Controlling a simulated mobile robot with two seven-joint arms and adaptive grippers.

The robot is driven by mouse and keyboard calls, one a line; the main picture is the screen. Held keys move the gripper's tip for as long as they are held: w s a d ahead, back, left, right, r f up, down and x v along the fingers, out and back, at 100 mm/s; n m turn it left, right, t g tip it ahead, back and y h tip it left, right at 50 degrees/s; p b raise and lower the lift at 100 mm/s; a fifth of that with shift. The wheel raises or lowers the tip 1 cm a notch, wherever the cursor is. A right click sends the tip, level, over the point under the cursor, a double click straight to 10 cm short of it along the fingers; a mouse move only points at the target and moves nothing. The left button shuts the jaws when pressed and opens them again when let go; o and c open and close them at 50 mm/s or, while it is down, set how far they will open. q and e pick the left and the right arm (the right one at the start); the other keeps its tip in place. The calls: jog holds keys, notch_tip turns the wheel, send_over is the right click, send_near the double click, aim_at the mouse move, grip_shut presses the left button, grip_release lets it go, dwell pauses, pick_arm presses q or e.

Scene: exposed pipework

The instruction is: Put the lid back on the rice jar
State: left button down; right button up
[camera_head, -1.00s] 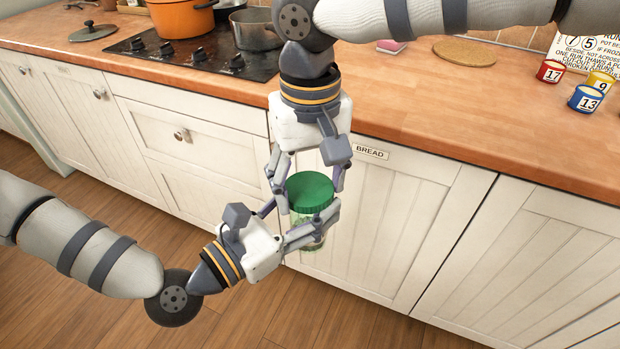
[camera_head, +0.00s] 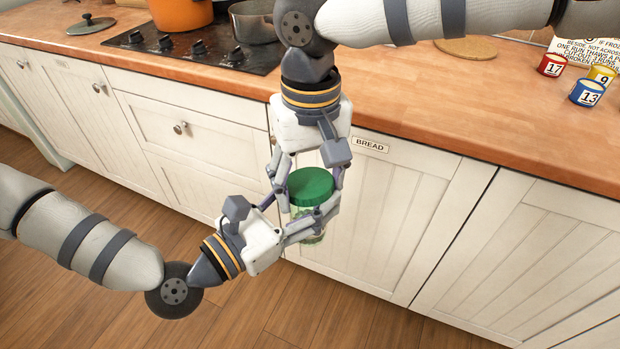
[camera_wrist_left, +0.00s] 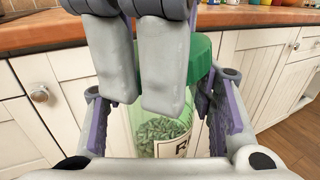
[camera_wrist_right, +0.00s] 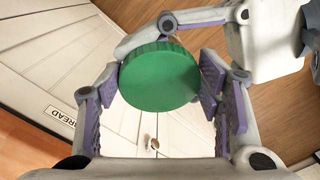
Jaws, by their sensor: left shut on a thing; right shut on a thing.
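The rice jar (camera_head: 312,238) is a clear jar with green grains inside; a label starting with R shows in the left wrist view (camera_wrist_left: 165,130). My left gripper (camera_head: 308,212) is shut on the jar and holds it in the air in front of the cupboards. The green lid (camera_head: 311,185) is at the top of the jar, roughly level and over its mouth. My right gripper (camera_head: 308,190) reaches down from above and is shut on the lid, which also shows in the right wrist view (camera_wrist_right: 160,80). Fingers hide the rim, so I cannot tell whether the lid is seated.
A wooden counter (camera_head: 420,115) runs behind, above white cupboards (camera_head: 390,235). On it are a hob (camera_head: 190,52), an orange pot (camera_head: 180,12), a grey pan (camera_head: 255,25) and numbered tins (camera_head: 587,93). The wooden floor (camera_head: 330,310) below is clear.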

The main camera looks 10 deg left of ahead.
jog(key=shift+d+f, duration=0.15)
jog(key=shift+s+d+t+y, duration=0.1)
jog(key=shift+s+t+y, duration=0.1)
jog(key=shift+t+y, duration=0.55)
jog(key=shift+t+y, duration=0.25)
jog(key=shift+y, duration=0.2)
jog(key=shift+f+t+y, duration=0.4)
jog(key=shift+f, duration=0.55)
dwell(0.8)
